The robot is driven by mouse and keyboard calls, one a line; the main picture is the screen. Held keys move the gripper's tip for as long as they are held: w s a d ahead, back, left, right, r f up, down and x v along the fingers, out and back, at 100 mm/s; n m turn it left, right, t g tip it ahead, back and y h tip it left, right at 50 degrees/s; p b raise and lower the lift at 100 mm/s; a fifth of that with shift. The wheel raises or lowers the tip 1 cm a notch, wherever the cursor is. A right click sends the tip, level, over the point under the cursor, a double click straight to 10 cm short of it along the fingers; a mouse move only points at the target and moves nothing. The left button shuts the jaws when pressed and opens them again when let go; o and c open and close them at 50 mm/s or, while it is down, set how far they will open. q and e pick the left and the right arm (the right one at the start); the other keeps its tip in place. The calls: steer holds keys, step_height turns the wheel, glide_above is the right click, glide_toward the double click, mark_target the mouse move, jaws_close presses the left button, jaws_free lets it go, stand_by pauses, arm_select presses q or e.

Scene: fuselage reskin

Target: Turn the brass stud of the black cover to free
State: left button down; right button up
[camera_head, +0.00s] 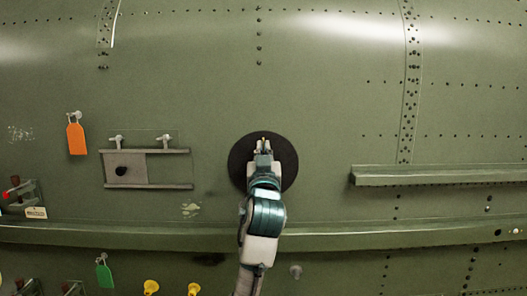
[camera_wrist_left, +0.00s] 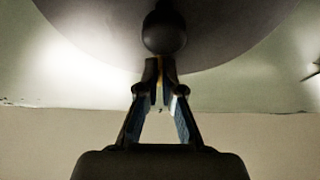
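The black cover (camera_head: 284,157) is a round dark disc on the green fuselage skin, near the middle of the head view. It fills the top of the left wrist view (camera_wrist_left: 235,32), with a dark rounded knob (camera_wrist_left: 165,32) standing on it. My left gripper (camera_head: 263,146) is in front of the cover, and its fingers hide part of it. In the left wrist view its fingertips (camera_wrist_left: 161,68) are close together just below the knob. A thin brass-coloured sliver, the brass stud (camera_wrist_left: 160,64), shows between them. Most of the stud is hidden. My right gripper is not in view.
A ledge (camera_head: 130,235) runs across below the cover, and a shorter rail (camera_head: 440,175) juts out at right. At left are a grey plate (camera_head: 130,168) between rails and an orange tag (camera_head: 76,139). A green tag (camera_head: 104,275) and yellow plugs (camera_head: 151,287) are lower down.

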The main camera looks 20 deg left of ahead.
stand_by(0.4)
arm_select(q)
steer(key=c, duration=1.3)
jaws_free()
steer(key=shift+c, duration=0.2)
steer(key=shift+d, duration=0.1)
steer(key=v, duration=1.2)
steer(key=shift+d, duration=0.2)
steer(key=shift+w, duration=0.15)
